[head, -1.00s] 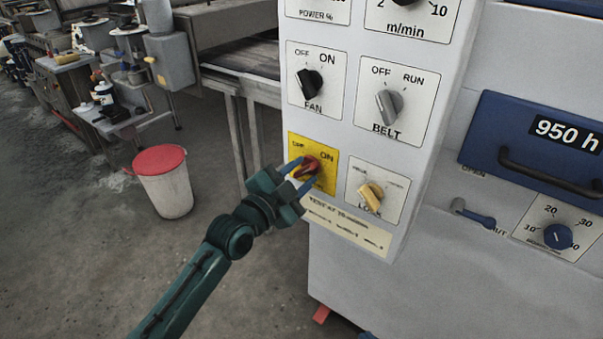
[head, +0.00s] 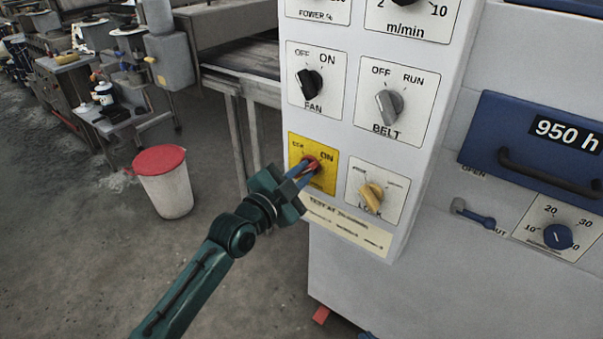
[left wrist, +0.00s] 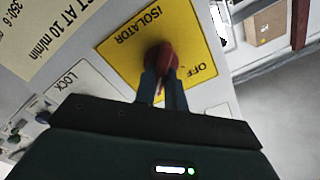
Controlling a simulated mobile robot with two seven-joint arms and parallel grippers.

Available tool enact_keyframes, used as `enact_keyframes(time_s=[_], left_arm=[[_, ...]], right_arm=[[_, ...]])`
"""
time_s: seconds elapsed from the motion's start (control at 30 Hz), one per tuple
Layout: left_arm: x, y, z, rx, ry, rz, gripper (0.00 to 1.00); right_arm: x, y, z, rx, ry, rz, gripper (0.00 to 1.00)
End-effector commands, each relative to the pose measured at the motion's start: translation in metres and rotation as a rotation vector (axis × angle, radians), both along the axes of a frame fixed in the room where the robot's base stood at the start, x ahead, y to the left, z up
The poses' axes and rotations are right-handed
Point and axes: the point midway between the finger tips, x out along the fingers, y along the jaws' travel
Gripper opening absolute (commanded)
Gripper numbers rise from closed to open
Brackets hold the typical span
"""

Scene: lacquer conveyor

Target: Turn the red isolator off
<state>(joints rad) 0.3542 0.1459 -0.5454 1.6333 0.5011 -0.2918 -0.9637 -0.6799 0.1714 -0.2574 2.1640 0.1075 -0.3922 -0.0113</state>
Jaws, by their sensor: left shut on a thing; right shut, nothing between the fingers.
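The red isolator knob (head: 311,163) sits on a yellow plate (head: 325,183) marked OFF and ON, low on the left of the control panel. The knob also shows in the left wrist view (left wrist: 163,57), near the top middle. My left gripper (head: 304,172) reaches in from the lower left. Its blue fingers are shut on the knob and hide part of it. I cannot clearly tell which mark the knob points to. In the left wrist view the yellow plate reads ISOLATOR and OFF. My right gripper is not in view.
A cream LOCK knob (head: 371,196) is close on the right of the isolator. The black FAN knob (head: 310,83) is above it, and the grey BELT knob (head: 389,106) is above right. A bin with a red lid (head: 160,160) stands on the floor at left.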

Motion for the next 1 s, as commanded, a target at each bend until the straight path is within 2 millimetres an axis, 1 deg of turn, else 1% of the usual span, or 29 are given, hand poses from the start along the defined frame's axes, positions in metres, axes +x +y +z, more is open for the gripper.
enact_keyframes(time_s=[0.17,0.37,0.6,1.0], left_arm=[[0.0,0.0,0.0,-0.019,0.016,0.0,0.0],[0.0,0.001,0.001,-0.095,0.07,0.0,0.0],[0.001,0.002,0.003,-0.255,0.188,0.001,0.0],[0.002,0.003,0.002,-0.565,0.411,0.001,0.0]], right_arm=[[0.0,0.0,0.002,-0.002,-0.001,0.001,0.0],[0.0,0.0,0.007,-0.012,-0.002,0.002,0.0],[-0.001,-0.001,0.012,-0.027,0.002,0.006,0.0],[-0.003,-0.002,0.016,-0.062,0.008,0.022,0.0]])
